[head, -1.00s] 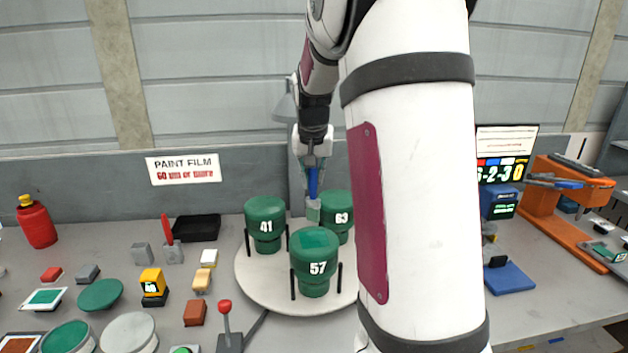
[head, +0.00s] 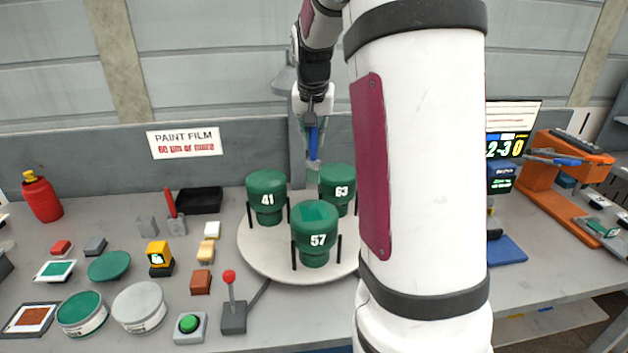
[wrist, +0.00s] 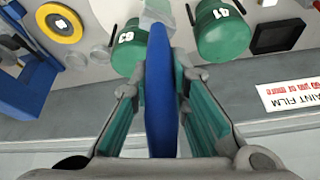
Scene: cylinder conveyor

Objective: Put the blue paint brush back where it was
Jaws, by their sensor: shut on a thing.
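The blue paint brush (head: 312,142) hangs from my gripper (head: 314,122), blue handle up and pale end down. In the head view its pale end appears just above and between the green cylinders marked 41 (head: 266,198) and 63 (head: 338,190). My gripper is shut on the blue handle. In the wrist view the brush (wrist: 160,90) runs between the two finger pads.
The cylinders, including one marked 57 (head: 315,235), stand on a round white turntable (head: 262,258) with black posts. A black tray (head: 199,200), a red bottle (head: 42,197) and a red-knobbed lever (head: 230,305) are on the left. An orange stand (head: 545,175) is on the right.

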